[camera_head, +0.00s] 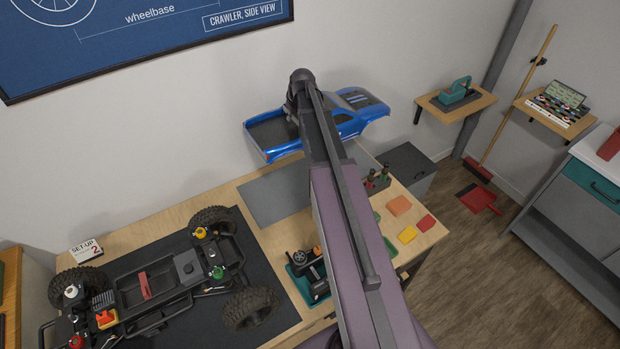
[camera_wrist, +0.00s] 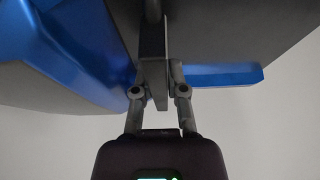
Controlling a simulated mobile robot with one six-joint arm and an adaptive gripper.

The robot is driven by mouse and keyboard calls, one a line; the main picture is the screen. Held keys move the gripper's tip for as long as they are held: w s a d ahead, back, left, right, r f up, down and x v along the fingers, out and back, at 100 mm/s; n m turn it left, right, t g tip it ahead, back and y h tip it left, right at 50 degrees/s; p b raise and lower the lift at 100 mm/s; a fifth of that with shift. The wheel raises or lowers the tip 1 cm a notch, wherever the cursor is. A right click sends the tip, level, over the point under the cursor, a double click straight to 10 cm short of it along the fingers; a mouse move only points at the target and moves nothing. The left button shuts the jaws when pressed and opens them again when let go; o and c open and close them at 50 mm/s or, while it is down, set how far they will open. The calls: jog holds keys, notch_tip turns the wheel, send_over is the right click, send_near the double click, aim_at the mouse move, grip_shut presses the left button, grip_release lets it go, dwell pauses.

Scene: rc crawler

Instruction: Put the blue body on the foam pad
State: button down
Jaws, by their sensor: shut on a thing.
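The blue body (camera_head: 352,118), a pickup-truck shell with a dark bed, hangs in the air above the back of the workbench. My gripper (camera_head: 297,95) is shut on it near the bed and cab; the arm hides part of the middle. In the wrist view the jaws (camera_wrist: 160,88) close on a thin grey part, with blue bodywork (camera_wrist: 70,50) on both sides. The grey foam pad (camera_head: 265,201) lies flat on the bench, below the body in the head view. My arm hides its right part. No contact between body and pad shows.
The crawler chassis (camera_head: 148,288) stands on a dark mat left of the pad. A green tray (camera_head: 299,278) with dark parts lies in front. Coloured blocks (camera_head: 407,234) and a screwdriver rack (camera_head: 376,182) are at right. The wall rises close behind the bench.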

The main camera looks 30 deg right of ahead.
jog(key=shift+f, duration=0.1)
jog(key=a+f+b, duration=0.2)
jog(key=f+b, duration=0.5)
jog(key=a+f+b, duration=0.2)
jog(key=f+b, duration=0.5)
jog(key=shift+a+f+b, duration=0.3)
jog(key=shift+a+b, duration=0.1)
jog(key=shift+s, duration=0.1)
jog(key=shift+f, duration=0.1)
notch_tip(320, 180, down, 6)
jog(key=b, duration=0.6)
jog(key=shift+f+b, duration=1.9)
jog(key=shift+b, duration=0.1)
jog(key=shift+f, duration=0.1)
